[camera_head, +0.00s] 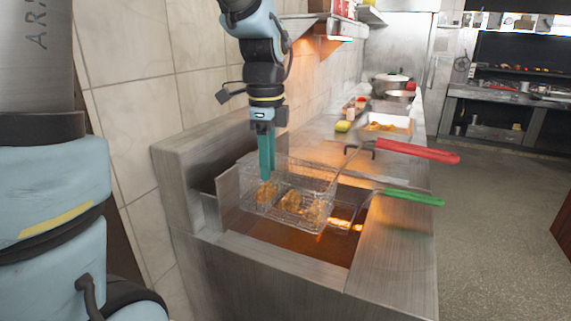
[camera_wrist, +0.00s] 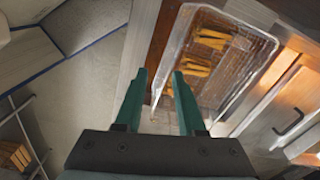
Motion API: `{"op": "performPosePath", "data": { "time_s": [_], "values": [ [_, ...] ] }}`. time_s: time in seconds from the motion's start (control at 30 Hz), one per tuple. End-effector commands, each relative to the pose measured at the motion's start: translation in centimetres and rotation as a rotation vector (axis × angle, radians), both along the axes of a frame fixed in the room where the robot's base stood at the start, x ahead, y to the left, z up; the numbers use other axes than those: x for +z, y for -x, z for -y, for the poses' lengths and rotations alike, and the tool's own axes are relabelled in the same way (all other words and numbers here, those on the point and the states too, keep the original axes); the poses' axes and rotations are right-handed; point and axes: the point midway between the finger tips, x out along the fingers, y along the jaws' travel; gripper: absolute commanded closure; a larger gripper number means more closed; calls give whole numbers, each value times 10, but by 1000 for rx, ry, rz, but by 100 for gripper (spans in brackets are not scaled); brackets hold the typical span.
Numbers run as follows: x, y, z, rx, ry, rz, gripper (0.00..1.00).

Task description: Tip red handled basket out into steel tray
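The red handled basket (camera_head: 283,222) is a wire basket with several golden fried pieces in it. It sits raised at the fryer's left side, and its red handle (camera_head: 418,151) reaches right over the counter. My gripper (camera_head: 266,178) points down at the basket's back left part; I cannot tell whether it touches. A pale metal tray (camera_head: 408,133) with orange food stands farther back on the counter.
A second basket with a green handle (camera_head: 415,198) sits in the fryer well, right of the first. A black hook-like bracket (camera_head: 360,150) stands on the counter near the red handle. Pots (camera_head: 390,83) and small containers stand behind. The tiled wall is close on the left.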

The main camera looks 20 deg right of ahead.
Motion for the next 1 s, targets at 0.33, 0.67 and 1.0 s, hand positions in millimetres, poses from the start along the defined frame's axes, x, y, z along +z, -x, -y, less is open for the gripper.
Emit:
{"op": "performPosePath", "data": {
  "time_s": [0.33, 0.67, 1.0],
  "values": [
    [-7, 9, 23, -230, -13, -13, 61],
    [-64, 9, 22, -225, -14, -15, 61],
    [-99, 9, 23, -225, -11, -10, 61]
  ]
}}
